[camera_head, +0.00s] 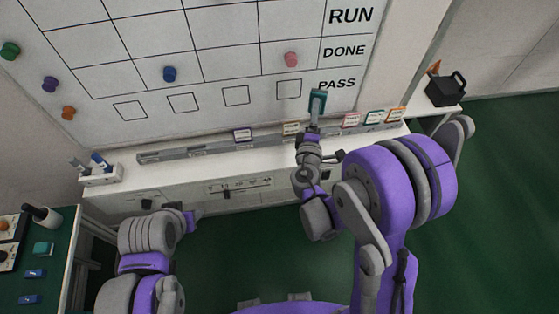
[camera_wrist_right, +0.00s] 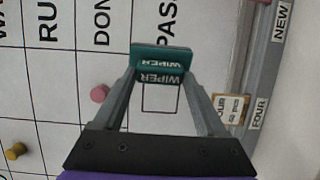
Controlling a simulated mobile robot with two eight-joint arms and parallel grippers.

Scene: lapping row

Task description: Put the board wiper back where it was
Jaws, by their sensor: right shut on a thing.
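The board wiper (camera_head: 318,98) is a teal block marked WIPER, and it also shows in the right wrist view (camera_wrist_right: 161,60). My right gripper (camera_head: 315,117) is shut on it, one finger on each side. It holds the wiper in front of the white board (camera_head: 222,88), by the empty squares left of the word PASS, above the ledge (camera_head: 215,148). Whether the wiper touches the board I cannot tell. My left arm is low at the left, its end (camera_head: 188,217) away from the board; its fingers cannot be made out.
Several framed cards (camera_head: 351,119) stand along the ledge, mostly at its right part. A pink magnet (camera_head: 291,59) and a blue magnet (camera_head: 169,74) sit on the board. A white pen holder (camera_head: 100,177) stands left of the ledge. The ledge's left part is bare.

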